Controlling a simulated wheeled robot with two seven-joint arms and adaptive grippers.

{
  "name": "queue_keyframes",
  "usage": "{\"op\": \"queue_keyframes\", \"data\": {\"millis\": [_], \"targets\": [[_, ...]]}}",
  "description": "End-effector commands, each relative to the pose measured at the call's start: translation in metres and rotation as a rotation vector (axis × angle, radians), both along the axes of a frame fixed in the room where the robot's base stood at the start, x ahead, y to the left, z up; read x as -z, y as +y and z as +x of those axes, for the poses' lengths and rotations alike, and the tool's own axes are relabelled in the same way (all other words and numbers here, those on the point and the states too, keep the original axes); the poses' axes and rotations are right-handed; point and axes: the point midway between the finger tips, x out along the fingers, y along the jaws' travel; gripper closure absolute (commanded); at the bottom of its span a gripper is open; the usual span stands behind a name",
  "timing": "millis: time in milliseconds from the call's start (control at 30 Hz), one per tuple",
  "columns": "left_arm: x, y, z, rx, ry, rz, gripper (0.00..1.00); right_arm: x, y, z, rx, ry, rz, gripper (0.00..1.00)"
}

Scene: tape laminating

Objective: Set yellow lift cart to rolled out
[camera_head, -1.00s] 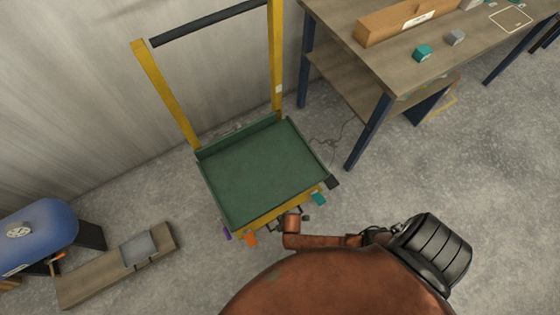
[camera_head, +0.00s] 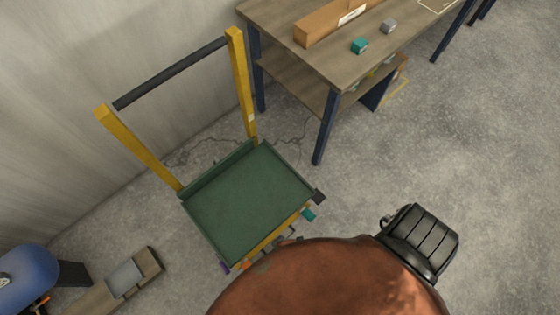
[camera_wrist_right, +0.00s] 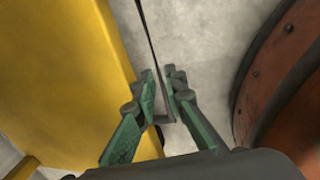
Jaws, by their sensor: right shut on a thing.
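The yellow lift cart (camera_head: 139,148) stands left of the middle in the head view. It has two yellow posts, a black push bar (camera_head: 170,73) across them and a green tray deck (camera_head: 248,198). Its back edge stands away from the wall, with floor and a cable showing behind it. In the right wrist view my right gripper (camera_wrist_right: 163,88) is shut on a thin dark bar (camera_wrist_right: 167,107) beside the cart's yellow side (camera_wrist_right: 70,75). In the head view my brown arm hides most of that gripper and the cart's near edge. My left gripper is out of view.
A wooden workbench (camera_head: 300,45) with blue legs stands right of the cart, its near leg close to the cart's corner. A blue tank (camera_head: 28,280) and a low wooden plank (camera_head: 95,297) lie at lower left. The floor at right is open.

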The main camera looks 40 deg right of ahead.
Motion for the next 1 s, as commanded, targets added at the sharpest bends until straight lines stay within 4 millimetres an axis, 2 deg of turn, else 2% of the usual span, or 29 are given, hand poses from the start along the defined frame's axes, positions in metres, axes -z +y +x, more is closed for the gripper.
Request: {"op": "queue_keyframes", "data": {"millis": [33,300,333,567,867,1000], "targets": [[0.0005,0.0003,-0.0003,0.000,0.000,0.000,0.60,0.0018,0.0003,-0.0065,0.000,0.009,-0.001,1.00],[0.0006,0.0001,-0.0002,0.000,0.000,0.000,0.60,0.0025,0.0001,-0.0096,0.001,0.013,-0.001,1.00],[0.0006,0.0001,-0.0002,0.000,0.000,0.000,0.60,0.0025,0.0001,-0.0099,0.001,0.014,-0.002,0.88],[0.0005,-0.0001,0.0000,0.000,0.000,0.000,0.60,0.0023,-0.0001,-0.0086,0.000,0.012,-0.002,0.72],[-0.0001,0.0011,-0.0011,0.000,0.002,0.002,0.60,0.0006,0.0000,-0.0054,0.000,0.007,-0.001,0.71],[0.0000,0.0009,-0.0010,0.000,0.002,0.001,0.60,-0.0063,0.0005,-0.0067,0.001,0.006,0.001,0.71]]}}
